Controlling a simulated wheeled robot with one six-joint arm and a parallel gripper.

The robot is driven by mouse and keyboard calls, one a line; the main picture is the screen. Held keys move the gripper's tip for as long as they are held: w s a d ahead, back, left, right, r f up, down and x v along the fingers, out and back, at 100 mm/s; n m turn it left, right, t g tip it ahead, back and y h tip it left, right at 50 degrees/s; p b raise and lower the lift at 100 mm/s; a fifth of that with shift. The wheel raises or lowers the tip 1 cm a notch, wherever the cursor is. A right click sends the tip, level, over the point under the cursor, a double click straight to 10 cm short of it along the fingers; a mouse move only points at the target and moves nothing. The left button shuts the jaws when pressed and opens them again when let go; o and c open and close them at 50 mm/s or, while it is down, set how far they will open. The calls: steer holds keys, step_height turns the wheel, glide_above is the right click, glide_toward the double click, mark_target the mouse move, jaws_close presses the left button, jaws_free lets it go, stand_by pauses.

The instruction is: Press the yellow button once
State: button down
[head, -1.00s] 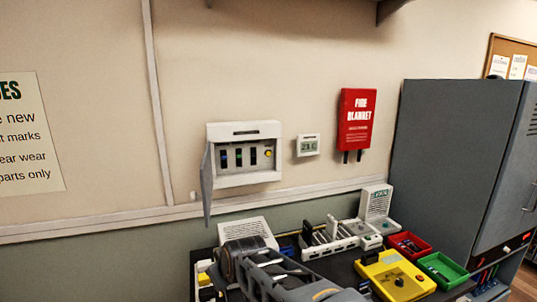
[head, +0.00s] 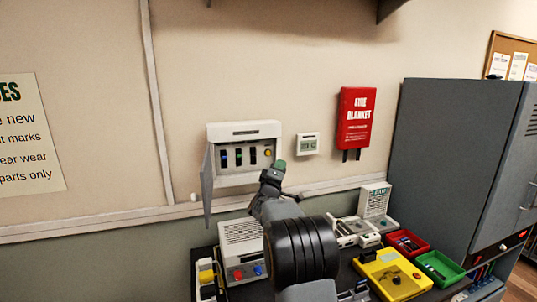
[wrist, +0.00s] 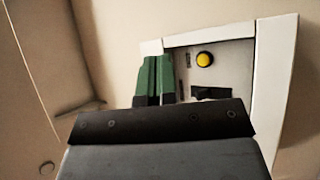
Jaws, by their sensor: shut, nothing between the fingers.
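The yellow button (head: 268,153) is a small round knob at the right end of the white wall panel (head: 243,130), whose grey door hangs open at its left. In the wrist view the yellow button (wrist: 204,59) sits in the recessed panel face, to the right of the fingertips. My gripper (head: 279,166) has green-tipped fingers, shut and empty, just below and right of the button in the head view. In the wrist view my gripper (wrist: 154,76) stands beside the button, and a gap shows between them. I cannot tell the exact depth to the panel.
Dark switches line the panel left of the button. A thermostat (head: 307,144) and a red fire blanket box (head: 355,118) are on the wall to the right.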

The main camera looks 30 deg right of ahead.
mark_target(268, 153)
stand_by(0.4)
steer(key=shift+w+d+p, duration=0.35)
steer(key=shift+w+p, duration=0.6)
steer(key=shift+w, duration=0.45)
steer(key=shift+w+d+p, duration=0.4)
steer(key=shift+w+p, duration=0.5)
steer(key=shift+w, duration=0.55)
steer(key=shift+w+d+p, duration=0.35)
steer(key=shift+w+p, duration=0.6)
steer(key=shift+w, duration=0.45)
steer(key=shift+w, duration=0.1)
steer(key=shift+w+d, duration=0.1)
steer(key=shift+w, duration=0.2)
steer(key=shift+w+r+p, duration=0.1)
steer(key=shift+w+p, duration=0.1)
steer(key=shift+p, duration=0.3)
